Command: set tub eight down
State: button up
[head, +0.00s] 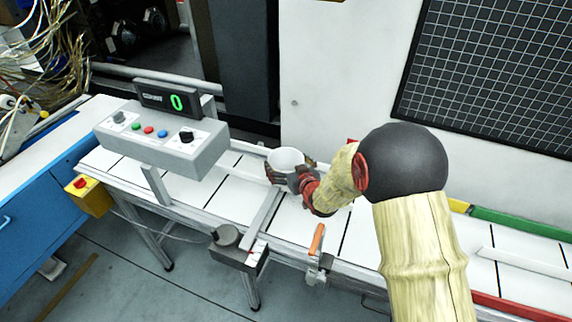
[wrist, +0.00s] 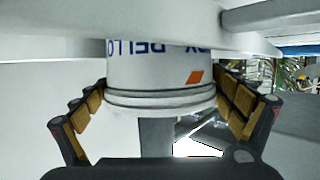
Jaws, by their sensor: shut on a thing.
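The white tub (head: 286,160) is in my gripper (head: 291,172) over the white conveyor in the head view. In the wrist view the tub (wrist: 160,75) shows blue lettering and an orange mark, with ridged rings at its near end. The padded fingers (wrist: 162,108) of my gripper lie along both sides of it. My gripper is shut on the tub. The number of the tub does not show. Whether its base touches the belt cannot be told.
A grey control box (head: 160,138) with a display reading 0 stands over the conveyor (head: 222,200) to the left. A grey bar (head: 262,220) crosses the belt near the tub. An orange-handled clamp (head: 317,240) sits on the front rail. Belt to the left is bare.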

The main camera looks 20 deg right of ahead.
jog(key=o, duration=0.5)
jog(key=shift+f, duration=0.1)
jog(key=shift+o, duration=0.7)
